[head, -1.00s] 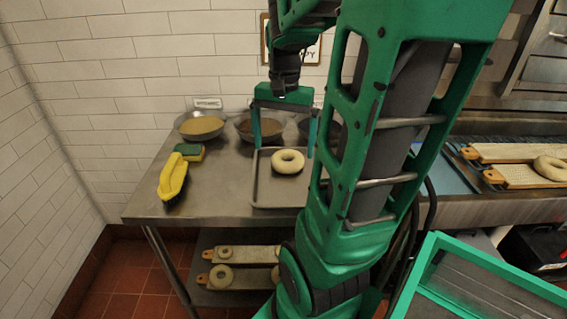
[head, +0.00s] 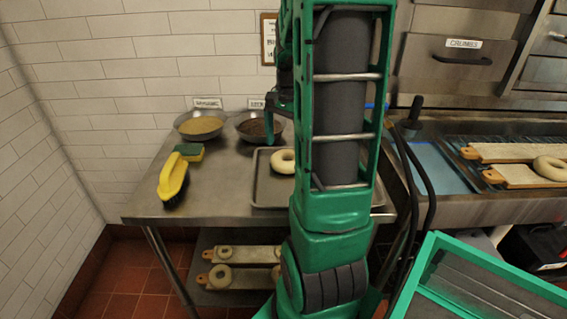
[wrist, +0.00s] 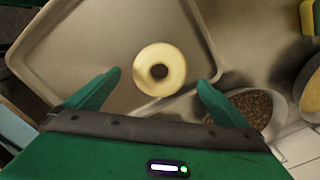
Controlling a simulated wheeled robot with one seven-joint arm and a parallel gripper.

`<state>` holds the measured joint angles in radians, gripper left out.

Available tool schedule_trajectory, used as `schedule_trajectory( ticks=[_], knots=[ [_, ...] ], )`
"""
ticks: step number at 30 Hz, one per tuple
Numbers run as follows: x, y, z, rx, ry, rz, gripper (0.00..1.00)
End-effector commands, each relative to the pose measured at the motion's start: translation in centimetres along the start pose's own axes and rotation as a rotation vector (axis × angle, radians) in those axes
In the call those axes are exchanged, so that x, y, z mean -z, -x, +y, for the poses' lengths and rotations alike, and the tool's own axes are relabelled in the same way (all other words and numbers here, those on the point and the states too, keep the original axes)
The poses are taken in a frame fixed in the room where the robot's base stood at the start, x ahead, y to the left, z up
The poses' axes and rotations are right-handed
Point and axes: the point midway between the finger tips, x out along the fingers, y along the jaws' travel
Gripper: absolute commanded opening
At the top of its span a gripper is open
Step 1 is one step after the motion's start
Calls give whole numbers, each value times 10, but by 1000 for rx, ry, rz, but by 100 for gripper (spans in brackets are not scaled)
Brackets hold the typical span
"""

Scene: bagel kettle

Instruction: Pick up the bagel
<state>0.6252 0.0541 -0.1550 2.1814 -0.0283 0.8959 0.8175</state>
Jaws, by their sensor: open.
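A pale ring-shaped bagel (head: 283,161) lies on a grey metal tray (head: 262,190) on the steel table; my arm hides its right part in the head view. In the wrist view the whole bagel (wrist: 160,70) shows, lying flat on the tray (wrist: 85,45) near its edge. My gripper (wrist: 152,88) is open and empty. In the wrist view its two green fingertips point toward the bagel, one on each lower side, with the bagel between and ahead of them. I cannot tell how high above the tray they are. In the head view my arm mostly hides the gripper.
A bowl of yellow grains (head: 201,125) and a bowl of dark seeds (head: 256,126) stand behind the tray. Other bagels lie on boards on the lower shelf and the right counter.

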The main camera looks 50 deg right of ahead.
Motion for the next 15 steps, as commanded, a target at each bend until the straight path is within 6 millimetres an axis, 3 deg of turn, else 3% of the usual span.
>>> schedule_trajectory(
  ticks=[7, 15],
  knots=[
    [-1, -35, 0, -3, 1, -3, 100],
    [-1, -43, -1, -1, 2, 0, 100]
  ],
)
